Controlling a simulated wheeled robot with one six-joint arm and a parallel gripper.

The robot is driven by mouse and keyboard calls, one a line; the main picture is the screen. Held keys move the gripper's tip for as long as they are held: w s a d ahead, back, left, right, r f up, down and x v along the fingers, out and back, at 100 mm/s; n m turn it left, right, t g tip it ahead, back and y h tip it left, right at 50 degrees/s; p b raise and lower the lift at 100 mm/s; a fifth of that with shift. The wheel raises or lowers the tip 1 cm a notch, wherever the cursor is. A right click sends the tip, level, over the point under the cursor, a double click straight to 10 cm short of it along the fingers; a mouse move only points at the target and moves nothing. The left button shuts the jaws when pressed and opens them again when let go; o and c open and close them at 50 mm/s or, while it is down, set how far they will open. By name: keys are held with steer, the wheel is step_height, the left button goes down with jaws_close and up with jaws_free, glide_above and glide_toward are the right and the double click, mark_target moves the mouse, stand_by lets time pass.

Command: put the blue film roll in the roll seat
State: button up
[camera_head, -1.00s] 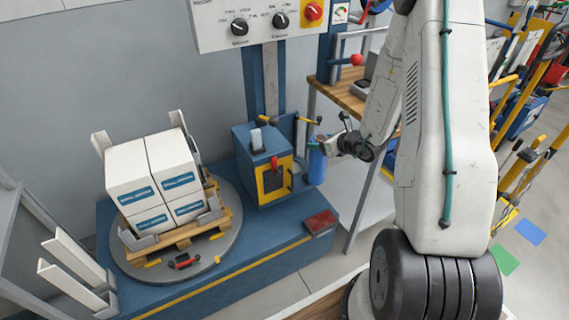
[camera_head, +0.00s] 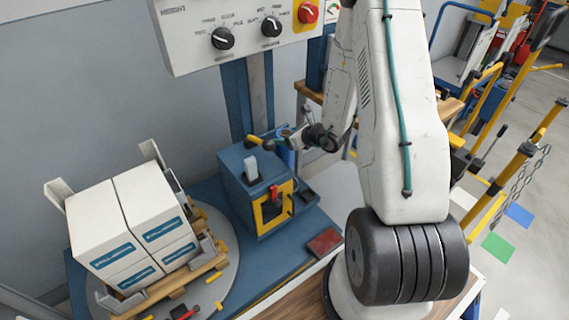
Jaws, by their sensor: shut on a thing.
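The blue film roll (camera_head: 289,157) stands upright at the right side of the blue carriage box with the yellow frame (camera_head: 268,206). My gripper (camera_head: 295,138) is shut on the roll near its top, coming from the right. The gripper and the yellow lever partly hide the roll. A small dark holder (camera_head: 306,198) is low at the box's right side, below the roll; it may be the roll seat, but I cannot tell for sure. The roll's lower end looks close to it, and I cannot tell whether they touch.
A turntable (camera_head: 218,285) bears a wooden pallet with white cartons (camera_head: 135,222) at the left. A yellow lever (camera_head: 260,143) juts out near the roll. A control panel (camera_head: 235,35) hangs above. A wooden bench (camera_head: 310,92) is behind my arm, with trolleys at the right.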

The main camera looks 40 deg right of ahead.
mark_target(287, 151)
steer(key=shift+f, duration=3.6)
steer(key=o, duration=1.8)
steer(key=shift+f, duration=0.1)
steer(key=v, duration=1.2)
steer(key=shift+s, duration=0.1)
